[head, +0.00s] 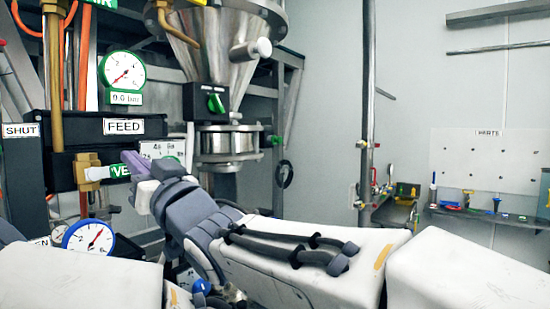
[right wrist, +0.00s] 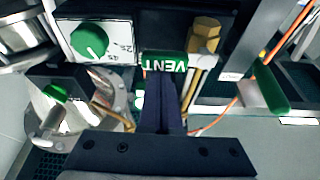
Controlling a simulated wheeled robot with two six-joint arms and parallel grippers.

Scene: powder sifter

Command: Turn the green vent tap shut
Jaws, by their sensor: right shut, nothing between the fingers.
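The green vent tap (head: 115,171) shows as a green bar lettered in white beside a brass fitting (head: 88,165). Its right part is hidden behind my right gripper (head: 130,160) in the head view. In the right wrist view the green bar (right wrist: 165,66) reads VENT upside down and lies next to the brass hex fitting (right wrist: 205,32). My right gripper (right wrist: 164,84) is shut with nothing between its fingers. Its tips are right at the bar's edge; I cannot tell whether they touch it. My left gripper is not in view.
A black FEED box (head: 100,127) and a pressure gauge (head: 123,72) stand above the tap. A blue-rimmed gauge (head: 88,238) is below. A steel hopper (head: 215,40) stands to the right. A green dial knob (right wrist: 90,39) is close by in the wrist view.

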